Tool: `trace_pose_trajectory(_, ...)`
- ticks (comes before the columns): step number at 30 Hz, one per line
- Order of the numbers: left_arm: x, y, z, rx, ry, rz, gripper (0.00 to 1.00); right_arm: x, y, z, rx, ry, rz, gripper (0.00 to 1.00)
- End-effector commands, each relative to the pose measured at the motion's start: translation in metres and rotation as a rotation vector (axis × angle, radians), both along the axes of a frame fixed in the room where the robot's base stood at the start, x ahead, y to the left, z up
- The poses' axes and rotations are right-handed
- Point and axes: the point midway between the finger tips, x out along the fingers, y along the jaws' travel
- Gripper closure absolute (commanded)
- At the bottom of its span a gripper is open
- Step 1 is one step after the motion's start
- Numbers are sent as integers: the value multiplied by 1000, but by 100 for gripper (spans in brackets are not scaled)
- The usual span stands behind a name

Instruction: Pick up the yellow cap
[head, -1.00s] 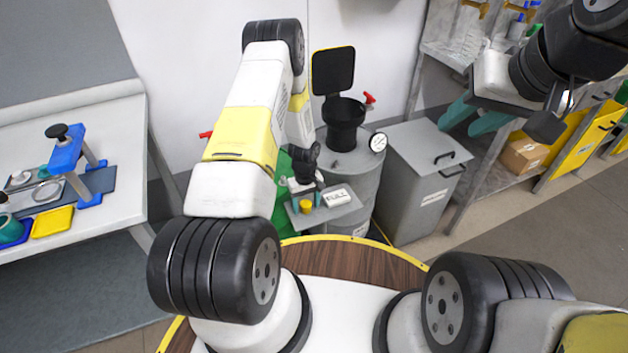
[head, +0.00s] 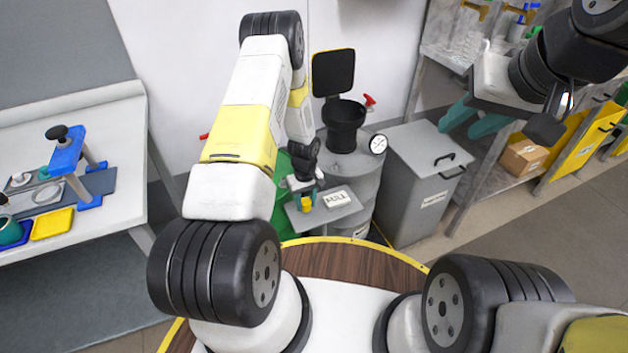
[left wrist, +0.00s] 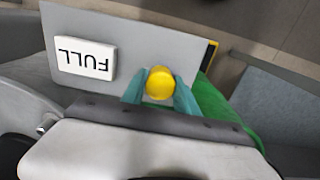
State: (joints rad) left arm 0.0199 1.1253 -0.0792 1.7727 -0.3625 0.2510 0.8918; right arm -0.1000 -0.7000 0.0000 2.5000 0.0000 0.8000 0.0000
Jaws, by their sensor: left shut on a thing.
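The yellow cap (head: 306,203) is on the small grey shelf (head: 325,215) in front of the drum. It shows as a round yellow disc (left wrist: 159,83) in the left wrist view. My left gripper (head: 306,196) reaches down over the shelf and is shut on the cap, with a teal finger on each side of it in the left wrist view. I cannot tell whether the cap has left the shelf. My right gripper (head: 480,119) is at the upper right, its two teal fingers apart with nothing between them.
A white block marked FULL (head: 337,198) lies on the shelf right of the cap. The grey drum (head: 358,172) with a black funnel (head: 344,122) stands behind. A grey bin (head: 425,190) is to the right, a white workbench (head: 115,195) to the left.

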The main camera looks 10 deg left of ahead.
Motion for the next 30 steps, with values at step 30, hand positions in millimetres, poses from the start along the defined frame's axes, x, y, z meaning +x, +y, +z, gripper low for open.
trace_pose_trajectory(30,-152,-52,30,1,1,1,100,0,0,0,0,0,0,64)
